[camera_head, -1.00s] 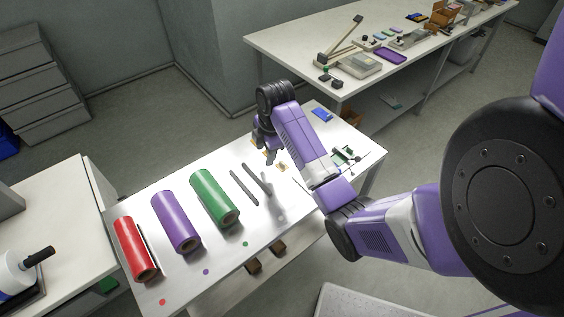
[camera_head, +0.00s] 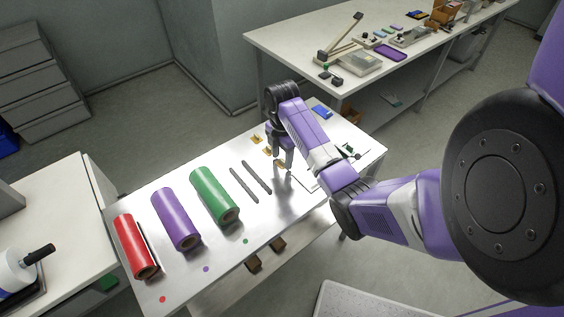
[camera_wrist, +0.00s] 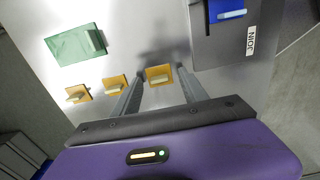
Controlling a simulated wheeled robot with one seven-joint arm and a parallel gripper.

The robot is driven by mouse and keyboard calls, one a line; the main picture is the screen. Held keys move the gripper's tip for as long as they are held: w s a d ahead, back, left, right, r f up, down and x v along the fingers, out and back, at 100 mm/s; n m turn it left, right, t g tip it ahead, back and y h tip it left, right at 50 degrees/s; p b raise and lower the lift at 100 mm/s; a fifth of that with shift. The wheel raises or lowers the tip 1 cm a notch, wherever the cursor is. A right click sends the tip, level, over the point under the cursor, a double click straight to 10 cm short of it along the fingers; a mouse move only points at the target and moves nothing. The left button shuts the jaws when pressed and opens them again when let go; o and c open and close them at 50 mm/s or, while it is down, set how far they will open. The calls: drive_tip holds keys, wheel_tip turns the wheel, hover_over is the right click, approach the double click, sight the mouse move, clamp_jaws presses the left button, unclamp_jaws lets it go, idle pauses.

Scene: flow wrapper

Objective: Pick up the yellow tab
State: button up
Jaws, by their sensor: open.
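Three yellow tabs lie in a row on the metal table in the wrist view: a left one (camera_wrist: 78,95), a middle one (camera_wrist: 115,83) and a right one (camera_wrist: 159,70). Each is a flat yellow piece with a paler raised bar. My gripper (camera_wrist: 160,74) is open and empty, and the right tab shows between its fingers. I cannot tell how high the fingertips are above it. In the head view my gripper (camera_head: 283,157) points down over the table's far part. Two tabs (camera_head: 257,139) (camera_head: 267,151) show to its left; the one by the fingers is partly hidden.
A green piece (camera_wrist: 70,48) lies behind the left tabs. A grey panel (camera_wrist: 213,45) with a blue part (camera_wrist: 231,15) is close to the right finger. Dark rods (camera_head: 244,185) and red (camera_head: 135,245), purple (camera_head: 177,220) and green (camera_head: 214,194) rolls lie to the left.

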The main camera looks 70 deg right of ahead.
drive_tip(key=shift+f, duration=0.1)
drive_tip(key=shift+c, duration=0.2)
clamp_jaws()
